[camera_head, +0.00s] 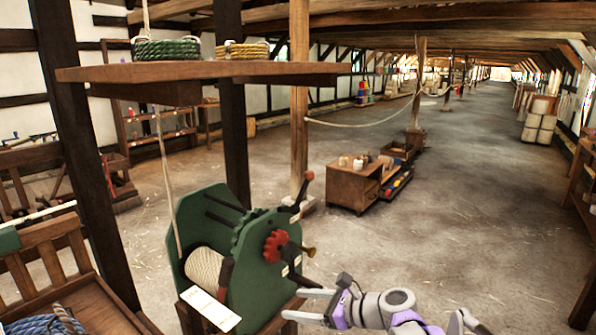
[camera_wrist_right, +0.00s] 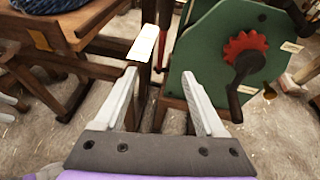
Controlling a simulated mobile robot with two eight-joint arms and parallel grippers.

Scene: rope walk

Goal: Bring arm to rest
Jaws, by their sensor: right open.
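My right gripper (camera_head: 306,305) is at the bottom of the head view, in front of the green rope machine (camera_head: 243,262). Its white fingers are apart and nothing is between them; they also show in the right wrist view (camera_wrist_right: 166,98). The machine has a red gear (camera_head: 275,246), a dark crank and a drum of pale rope (camera_head: 205,268). In the wrist view the green machine (camera_wrist_right: 215,70) stands beyond the fingers, to the right, with its red gear (camera_wrist_right: 245,50). I cannot tell whether a finger touches the stand. My left gripper is not in view.
A wooden bench (camera_head: 95,305) with blue rope (camera_head: 42,325) stands at the left. A small wooden cabinet (camera_head: 350,188) stands farther back. The floor to the right is mostly clear.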

